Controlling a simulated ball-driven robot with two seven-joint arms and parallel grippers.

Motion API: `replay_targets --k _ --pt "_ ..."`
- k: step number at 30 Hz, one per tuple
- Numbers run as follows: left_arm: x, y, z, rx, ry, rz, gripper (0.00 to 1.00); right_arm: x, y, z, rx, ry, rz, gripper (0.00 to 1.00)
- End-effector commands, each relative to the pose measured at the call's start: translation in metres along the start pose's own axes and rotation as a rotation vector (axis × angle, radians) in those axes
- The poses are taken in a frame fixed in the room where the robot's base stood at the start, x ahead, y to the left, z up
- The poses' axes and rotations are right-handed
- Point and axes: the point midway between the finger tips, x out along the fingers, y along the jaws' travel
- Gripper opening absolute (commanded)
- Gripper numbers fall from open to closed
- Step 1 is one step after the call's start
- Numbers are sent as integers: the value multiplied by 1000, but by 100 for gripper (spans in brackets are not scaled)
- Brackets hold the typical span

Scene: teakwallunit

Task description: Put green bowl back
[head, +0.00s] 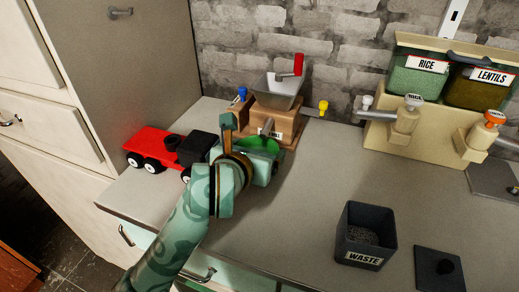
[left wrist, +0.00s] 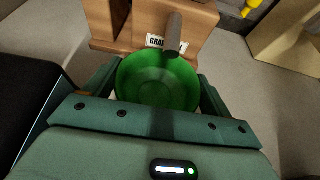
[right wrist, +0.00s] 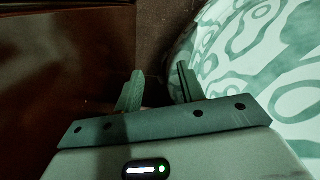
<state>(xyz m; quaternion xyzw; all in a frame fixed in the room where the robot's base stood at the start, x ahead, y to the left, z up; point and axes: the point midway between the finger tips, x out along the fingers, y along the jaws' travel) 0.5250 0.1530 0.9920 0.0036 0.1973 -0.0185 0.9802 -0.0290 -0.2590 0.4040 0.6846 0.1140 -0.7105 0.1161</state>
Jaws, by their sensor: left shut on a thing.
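The green bowl (left wrist: 150,85) sits between the two fingers of my left gripper (left wrist: 159,78), which is shut on it. In the head view the bowl (head: 263,142) is partly hidden by my left gripper (head: 256,148). It is right in front of the wooden mill (head: 276,108), below its grey spout (left wrist: 174,38). I cannot tell whether the bowl touches the counter. My right gripper (right wrist: 160,88) shows only in the right wrist view, with its fingers apart and nothing between them.
A red toy truck (head: 150,142) stands left of my left gripper. A dark waste bin (head: 366,235) stands at the front right of the counter (head: 310,200). Rice (head: 420,76) and lentils (head: 480,85) dispensers stand at the back right. The middle of the counter is clear.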

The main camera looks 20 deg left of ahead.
Motion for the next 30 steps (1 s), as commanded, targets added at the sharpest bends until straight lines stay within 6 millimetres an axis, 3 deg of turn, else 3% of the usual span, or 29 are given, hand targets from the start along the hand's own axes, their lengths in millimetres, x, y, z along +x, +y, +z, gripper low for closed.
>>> replay_targets --k 3,4,16,20,27,30 --pt "1 0 -2 0 0 0 52 2 -2 5 0 -9 -3 39" --pt "1 0 -2 0 0 0 92 1 -2 5 0 -8 -3 39" --pt "-7 0 2 0 -2 -1 92 -3 -10 -7 6 10 -12 39" --pt "-32 0 4 -1 -4 -1 92 -12 -9 -11 5 20 -9 39" --pt "-97 0 7 0 -3 -1 92 -40 -3 -19 3 43 2 39" --pt "-108 0 8 2 -2 3 92 -57 0 -23 3 55 8 39"
